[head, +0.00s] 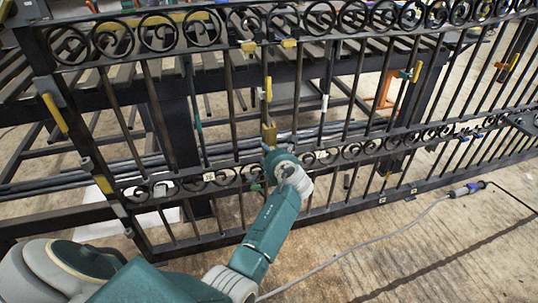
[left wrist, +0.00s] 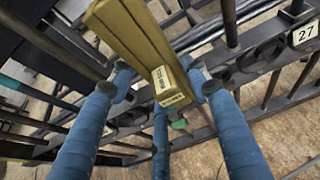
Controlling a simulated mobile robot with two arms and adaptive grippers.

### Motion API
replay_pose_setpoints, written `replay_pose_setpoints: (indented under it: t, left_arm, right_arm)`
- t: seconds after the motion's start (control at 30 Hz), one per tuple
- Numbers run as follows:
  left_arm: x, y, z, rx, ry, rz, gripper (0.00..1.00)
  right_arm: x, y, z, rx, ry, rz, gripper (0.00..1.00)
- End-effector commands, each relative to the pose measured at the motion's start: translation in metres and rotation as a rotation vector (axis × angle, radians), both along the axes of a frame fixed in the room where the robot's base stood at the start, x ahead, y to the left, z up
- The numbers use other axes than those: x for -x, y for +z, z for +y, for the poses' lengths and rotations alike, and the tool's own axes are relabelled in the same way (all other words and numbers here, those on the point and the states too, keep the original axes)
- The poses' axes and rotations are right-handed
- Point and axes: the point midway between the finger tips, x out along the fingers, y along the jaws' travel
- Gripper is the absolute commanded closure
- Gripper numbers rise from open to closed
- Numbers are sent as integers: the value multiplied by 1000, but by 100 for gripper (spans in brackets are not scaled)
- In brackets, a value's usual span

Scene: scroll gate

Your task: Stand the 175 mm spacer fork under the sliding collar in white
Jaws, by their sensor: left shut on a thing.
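The olive-yellow spacer fork (head: 268,133) stands up from my left gripper (head: 270,153) in front of the gate bars. In the left wrist view the fork (left wrist: 130,38) lies between the blue fingers of my left gripper (left wrist: 158,95), which is shut on it. Its pale label (left wrist: 168,86) is too blurred to read surely. A small white piece (head: 325,103), which looks like the white collar, sits on a bar to the right of the fork and higher in the picture. My right gripper is not in view.
The black scroll gate (head: 345,128) fills the view, with bars and scroll rows close around my gripper. A 27 plate (left wrist: 305,35) is on the lower rail. A green and red piece (head: 405,74) sits on a bar farther right. A grey cable (head: 350,238) crosses the floor.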

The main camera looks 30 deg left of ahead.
Motion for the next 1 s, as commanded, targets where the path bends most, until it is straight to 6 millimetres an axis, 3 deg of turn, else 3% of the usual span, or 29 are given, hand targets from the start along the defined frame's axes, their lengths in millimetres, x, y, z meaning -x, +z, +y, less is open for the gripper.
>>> replay_pose_setpoints:
  t: [0.3, 0.73, 1.0]
  left_arm:
    - [-8, 3, 9, -5, -1, -5, 100]
    - [-24, 3, 27, -4, -1, -6, 100]
    - [-32, 3, 36, -4, -1, -6, 100]
  right_arm:
    - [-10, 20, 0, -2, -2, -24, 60]
    - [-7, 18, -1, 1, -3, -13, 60]
    - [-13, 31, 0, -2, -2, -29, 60]
